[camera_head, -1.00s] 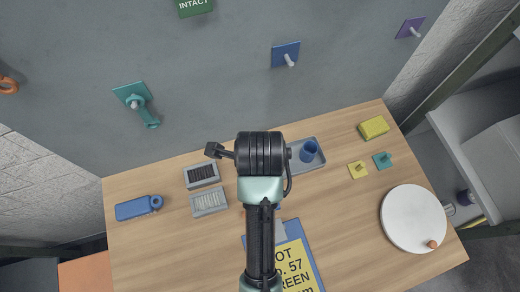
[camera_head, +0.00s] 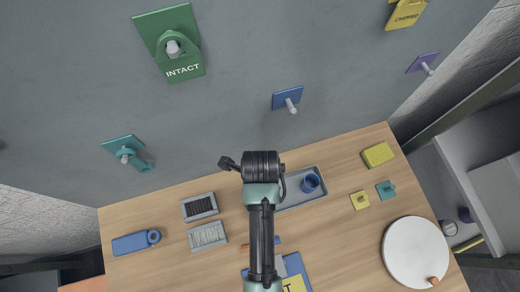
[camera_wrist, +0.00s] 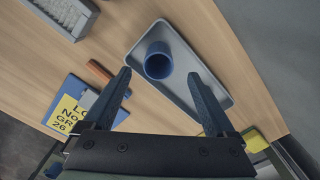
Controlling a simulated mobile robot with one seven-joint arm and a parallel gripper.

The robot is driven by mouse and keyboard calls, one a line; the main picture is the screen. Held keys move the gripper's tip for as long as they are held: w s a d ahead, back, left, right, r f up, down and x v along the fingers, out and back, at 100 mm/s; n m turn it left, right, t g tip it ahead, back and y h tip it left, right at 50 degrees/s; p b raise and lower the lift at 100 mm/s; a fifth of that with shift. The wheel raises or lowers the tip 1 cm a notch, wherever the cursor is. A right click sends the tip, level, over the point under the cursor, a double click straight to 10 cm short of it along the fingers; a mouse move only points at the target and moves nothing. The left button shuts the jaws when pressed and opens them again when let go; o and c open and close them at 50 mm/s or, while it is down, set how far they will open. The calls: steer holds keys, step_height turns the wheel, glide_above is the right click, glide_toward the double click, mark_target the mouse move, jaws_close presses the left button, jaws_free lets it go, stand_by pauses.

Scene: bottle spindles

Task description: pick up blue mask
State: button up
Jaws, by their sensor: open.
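No thing here is plainly a mask. The cup also shows in the wrist view (camera_wrist: 158,62), in the same tray. My gripper (camera_wrist: 160,78) is open and empty in the wrist view, its fingers apart, with the cup and tray beyond them. In the head view my arm hides the fingers.
A blue clipboard (camera_head: 298,268), two grey boxes (camera_head: 200,206) (camera_head: 207,236), a yellow block (camera_head: 377,154) and a white disc (camera_head: 415,252) are on the table. The wall behind has a blue peg plate (camera_head: 287,97) and a green INTACT tag (camera_head: 184,65).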

steer(key=shift+s+f+p, duration=0.15)
steer(key=shift+f+p, duration=0.55)
steer(key=shift+f, duration=2.05)
steer(key=c, duration=1.4)
